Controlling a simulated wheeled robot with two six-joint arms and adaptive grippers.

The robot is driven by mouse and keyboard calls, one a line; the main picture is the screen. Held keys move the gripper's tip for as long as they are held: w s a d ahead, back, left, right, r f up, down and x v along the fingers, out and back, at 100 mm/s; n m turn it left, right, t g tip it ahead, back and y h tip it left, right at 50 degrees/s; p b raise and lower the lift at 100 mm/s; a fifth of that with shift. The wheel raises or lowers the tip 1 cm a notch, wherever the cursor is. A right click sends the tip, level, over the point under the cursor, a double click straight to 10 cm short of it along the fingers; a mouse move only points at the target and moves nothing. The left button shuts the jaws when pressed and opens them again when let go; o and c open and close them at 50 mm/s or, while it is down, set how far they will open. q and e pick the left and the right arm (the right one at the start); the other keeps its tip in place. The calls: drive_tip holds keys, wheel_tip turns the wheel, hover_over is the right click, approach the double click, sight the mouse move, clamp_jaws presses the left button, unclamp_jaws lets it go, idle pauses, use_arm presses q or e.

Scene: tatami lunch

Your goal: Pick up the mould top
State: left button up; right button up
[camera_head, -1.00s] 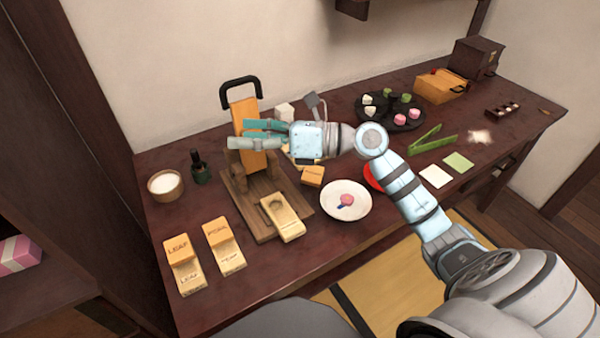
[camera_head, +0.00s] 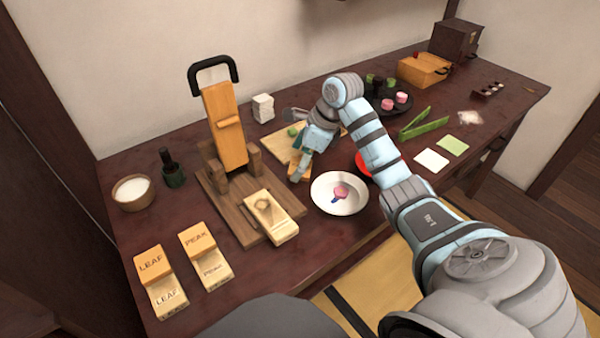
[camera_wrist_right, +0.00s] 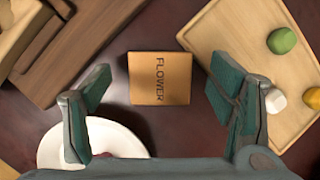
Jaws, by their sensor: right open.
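The mould top, an orange-brown wooden block marked FLOWER (camera_wrist_right: 160,78), lies on the dark table between the press base and the cutting board. In the head view my right gripper (camera_head: 300,163) points down over it and hides most of it. In the right wrist view the open right gripper (camera_wrist_right: 160,82) has one finger on each side of the block, with gaps between, and is empty. A pale wooden mould bottom (camera_head: 284,229) with a round hollow sits on the press base (camera_head: 232,206). My left gripper is out of view.
The cutting board (camera_wrist_right: 215,28) bears small coloured balls. The press lever (camera_head: 222,125) stands upright. LEAF (camera_head: 151,262) and PEAK (camera_head: 197,240) moulds lie at the front left.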

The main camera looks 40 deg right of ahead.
drive_tip(key=shift+x, duration=0.95)
drive_tip(key=shift+r, duration=0.1)
drive_tip(key=c, duration=1.1)
drive_tip(key=shift+c, duration=0.2)
